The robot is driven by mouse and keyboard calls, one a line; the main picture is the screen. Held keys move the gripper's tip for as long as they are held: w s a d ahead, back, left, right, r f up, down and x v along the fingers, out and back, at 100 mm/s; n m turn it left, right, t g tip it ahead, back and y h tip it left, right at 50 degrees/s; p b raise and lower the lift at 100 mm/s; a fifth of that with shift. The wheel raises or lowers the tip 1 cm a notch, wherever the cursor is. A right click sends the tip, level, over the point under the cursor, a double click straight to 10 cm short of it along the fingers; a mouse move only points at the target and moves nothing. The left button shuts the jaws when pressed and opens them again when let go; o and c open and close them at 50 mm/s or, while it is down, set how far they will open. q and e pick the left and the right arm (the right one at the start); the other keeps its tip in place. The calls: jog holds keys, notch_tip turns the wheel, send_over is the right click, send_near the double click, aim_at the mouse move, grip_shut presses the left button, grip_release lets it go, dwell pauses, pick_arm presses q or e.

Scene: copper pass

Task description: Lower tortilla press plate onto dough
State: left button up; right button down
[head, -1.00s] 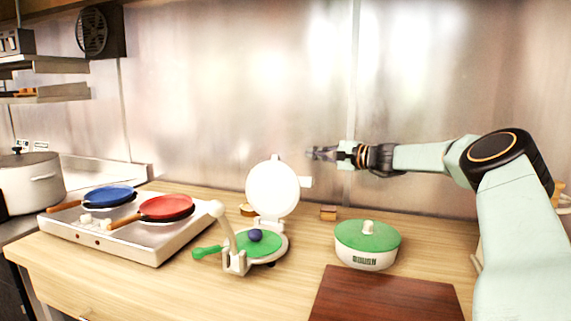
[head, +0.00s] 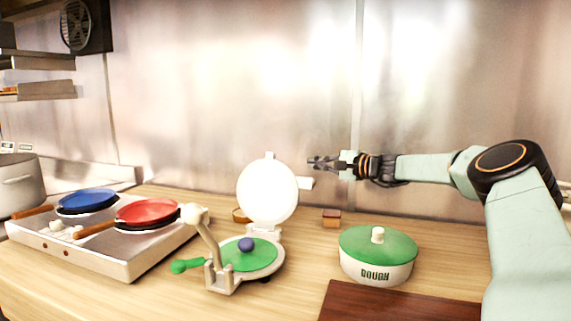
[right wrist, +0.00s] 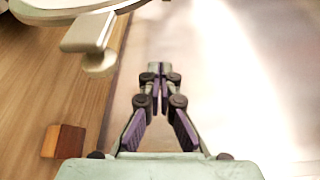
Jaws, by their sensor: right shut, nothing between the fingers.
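The tortilla press stands on the wooden counter with its round white upper plate (head: 267,194) raised upright. A tab sticks out from the plate's right side. A dark blue dough ball (head: 246,244) sits on the green round sheet (head: 237,257) on the lower plate. A white lever with a knob (head: 198,216) stands at the press's front left. My right gripper (head: 313,163) is shut and empty, above and right of the raised plate, apart from it. In the right wrist view its fingers (right wrist: 158,70) meet, and the pale tab (right wrist: 88,32) shows at upper left. My left gripper is out of view.
A white dough pot with a green lid (head: 378,246) stands right of the press, behind a dark brown board (head: 390,303). A burner (head: 120,250) with a blue pan (head: 87,200) and a red pan (head: 148,211) is at left. A small wooden block (head: 331,218) lies near the wall.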

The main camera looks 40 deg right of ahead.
jog(key=shift+w+a+b, duration=0.75)
jog(key=shift+w, duration=3.4)
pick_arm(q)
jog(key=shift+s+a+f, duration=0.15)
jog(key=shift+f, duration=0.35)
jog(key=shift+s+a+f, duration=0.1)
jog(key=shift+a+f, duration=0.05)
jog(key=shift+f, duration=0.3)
pick_arm(e)
jog(key=shift+s+a+r, duration=0.15)
jog(key=shift+a, duration=0.6)
jog(key=shift+s+a+r, duration=0.1)
jog(key=shift+s+a, duration=0.1)
jog(key=shift+a, duration=0.5)
jog(key=shift+s+a+r, duration=0.15)
jog(key=shift+a, duration=0.6)
